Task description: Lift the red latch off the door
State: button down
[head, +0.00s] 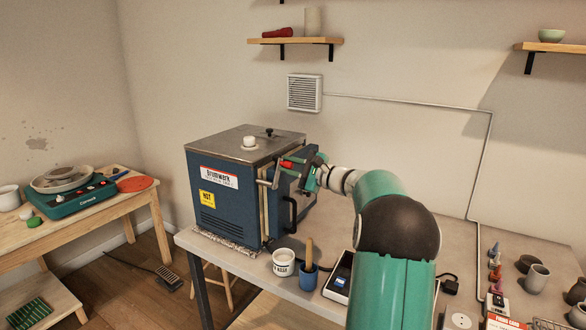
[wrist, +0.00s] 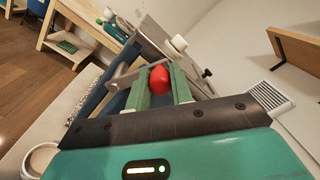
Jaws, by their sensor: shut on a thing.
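The blue kiln (head: 225,185) with a grey metal lid stands on the table in the head view. Its door faces right and has a dark handle (head: 289,215). The red latch knob (head: 287,164) is at the upper part of the door edge. In the wrist view the red latch (wrist: 159,79) sits between the two green fingers of my gripper (wrist: 160,88). My gripper also shows in the head view (head: 291,168), at the kiln's upper right. It is shut on the red latch. A grey bar (wrist: 133,74) runs left from the knob. Whether the latch still touches the door is unclear.
A white jar (head: 284,262) and a blue cup with a wooden tool (head: 308,275) stand in front of the door. A white knob (head: 249,142) stands on the kiln lid. Small cones and cups (head: 537,278) are at the far right.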

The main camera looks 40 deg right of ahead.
jog(key=n, duration=0.1)
jog(key=a+n, duration=0.2)
jog(key=shift+s+r+n, duration=0.3)
jog(key=shift+s+r, duration=0.05)
jog(key=shift+r, duration=0.05)
jog(key=shift+s+a+n, duration=0.25)
jog(key=shift+a+n, duration=0.4)
jog(key=shift+n, duration=0.65)
jog(key=c, duration=1.3)
grip_release()
jog(key=shift+s, duration=0.1)
jog(key=shift+o, duration=0.2)
jog(key=shift+f, duration=0.1)
jog(key=v, duration=1.3)
jog(key=shift+s+d, duration=0.2)
jog(key=shift+s, duration=0.05)
